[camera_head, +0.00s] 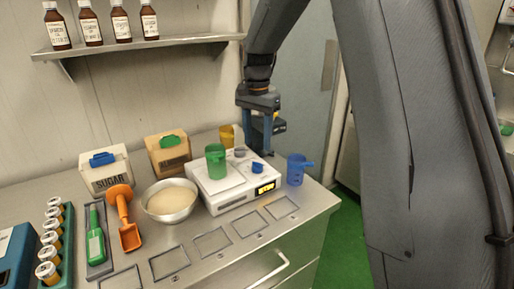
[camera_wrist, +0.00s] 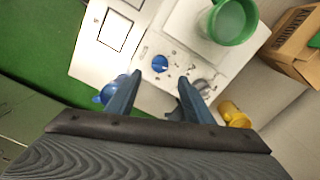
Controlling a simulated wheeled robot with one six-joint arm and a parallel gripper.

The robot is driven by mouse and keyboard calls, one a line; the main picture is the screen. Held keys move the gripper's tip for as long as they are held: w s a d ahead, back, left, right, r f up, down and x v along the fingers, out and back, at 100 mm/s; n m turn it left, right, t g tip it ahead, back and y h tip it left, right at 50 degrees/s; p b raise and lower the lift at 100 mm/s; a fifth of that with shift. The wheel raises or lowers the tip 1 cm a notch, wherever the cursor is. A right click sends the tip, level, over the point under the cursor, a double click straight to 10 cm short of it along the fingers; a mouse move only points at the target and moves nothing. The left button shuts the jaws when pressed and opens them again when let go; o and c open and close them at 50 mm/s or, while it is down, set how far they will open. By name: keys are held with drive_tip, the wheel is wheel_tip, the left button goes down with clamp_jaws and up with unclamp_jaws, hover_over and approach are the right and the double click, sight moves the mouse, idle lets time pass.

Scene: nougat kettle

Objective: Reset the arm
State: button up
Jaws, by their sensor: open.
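My gripper (camera_wrist: 155,97) is open and empty in the wrist view, its two dark blue fingers apart above the right end of the counter. In the head view my gripper (camera_head: 262,135) hangs down behind the white scale (camera_head: 226,184), between the yellow cup (camera_head: 229,137) and the blue jug (camera_head: 299,169).
Brown bottles stand on a shelf (camera_head: 140,45) above. Outlined squares (camera_head: 212,242) line the front.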

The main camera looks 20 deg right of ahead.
idle(0.3)
drive_tip(key=s+f+n, duration=0.4)
drive_tip(key=s+n, duration=0.1)
drive_tip(key=s, duration=0.7)
drive_tip(key=s+f+n+t+b, duration=0.1)
drive_tip(key=s+f+n, duration=0.4)
drive_tip(key=s, duration=0.8)
drive_tip(key=shift+s+f, duration=0.15)
drive_tip(key=shift+s, duration=0.15)
